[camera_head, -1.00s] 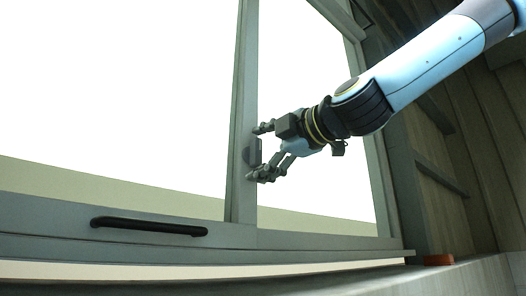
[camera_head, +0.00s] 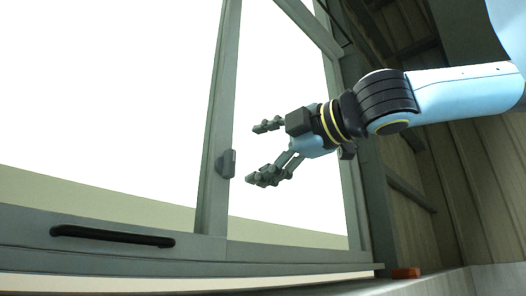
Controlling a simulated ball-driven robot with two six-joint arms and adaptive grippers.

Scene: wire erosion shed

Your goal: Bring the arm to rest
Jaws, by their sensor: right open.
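My right gripper (camera_head: 259,154) is open and empty in front of the window. Its fingers point left, toward the upright window bar (camera_head: 215,130). A small dark grey catch (camera_head: 226,164) sits on that bar, just left of the fingertips and apart from them. My right arm comes in from the right edge, roughly level. My left gripper is not in view.
The grey window frame has a black bar handle (camera_head: 112,236) on its lower rail at the left. A small orange-red block (camera_head: 406,273) lies on the sill at the lower right. A plank wall (camera_head: 430,215) stands at the right.

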